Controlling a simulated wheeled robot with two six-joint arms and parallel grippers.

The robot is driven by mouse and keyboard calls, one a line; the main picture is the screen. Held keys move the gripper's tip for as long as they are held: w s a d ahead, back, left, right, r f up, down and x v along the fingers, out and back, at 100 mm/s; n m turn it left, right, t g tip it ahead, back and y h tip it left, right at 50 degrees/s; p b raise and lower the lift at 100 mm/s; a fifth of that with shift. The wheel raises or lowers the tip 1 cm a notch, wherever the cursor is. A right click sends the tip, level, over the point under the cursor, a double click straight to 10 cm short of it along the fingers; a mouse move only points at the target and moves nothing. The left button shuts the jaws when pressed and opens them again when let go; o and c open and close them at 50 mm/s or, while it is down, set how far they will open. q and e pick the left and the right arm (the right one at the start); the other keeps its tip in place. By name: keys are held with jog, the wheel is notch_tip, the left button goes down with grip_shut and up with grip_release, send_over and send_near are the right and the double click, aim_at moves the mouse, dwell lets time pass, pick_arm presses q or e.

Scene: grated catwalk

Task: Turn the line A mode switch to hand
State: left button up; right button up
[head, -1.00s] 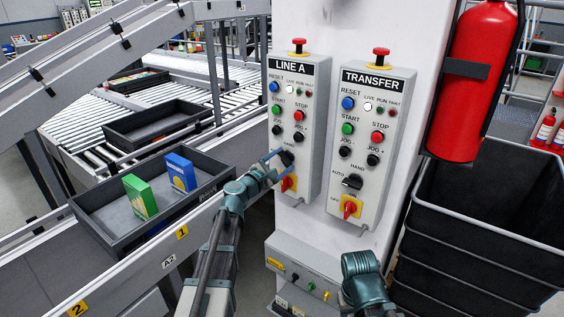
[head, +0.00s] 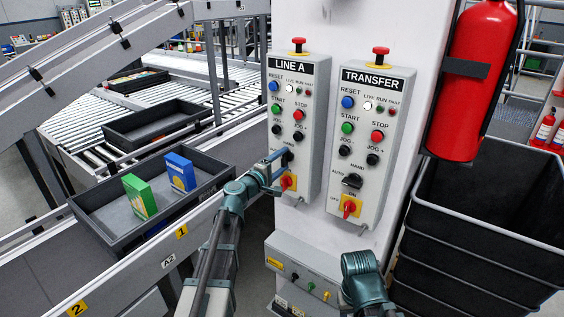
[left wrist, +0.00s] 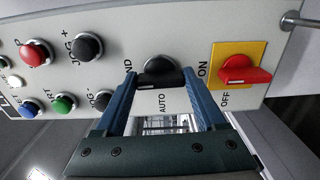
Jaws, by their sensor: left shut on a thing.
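The line A mode switch (left wrist: 161,78) is a black knob with a white mark. In the left wrist view it sits between HAND, partly covered, and AUTO. Its bar lies crosswise, with the mark on the HAND side. My left gripper (left wrist: 160,88) is shut on it, one finger at each end of the bar. In the head view the gripper (head: 280,172) reaches the lower part of the LINE A panel (head: 312,135) and partly hides the switch (head: 288,157). My right arm shows at the bottom; its gripper fingers cannot be made out.
The red on/off switch on a yellow plate (left wrist: 245,72) is close beside the right finger. Jog buttons (left wrist: 88,47) are on the other side. The TRANSFER panel (head: 372,150) stands to the right. A grey tray (head: 90,220) with two boxes is at left; black bins (head: 490,215) are at right.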

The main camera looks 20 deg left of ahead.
pick_arm(q)
jog(key=shift+f+m, duration=0.1)
jog(key=shift+m, duration=0.2)
jog(key=o, duration=1.3)
jog(key=v, duration=1.4)
jog(key=shift+w+d, duration=0.1)
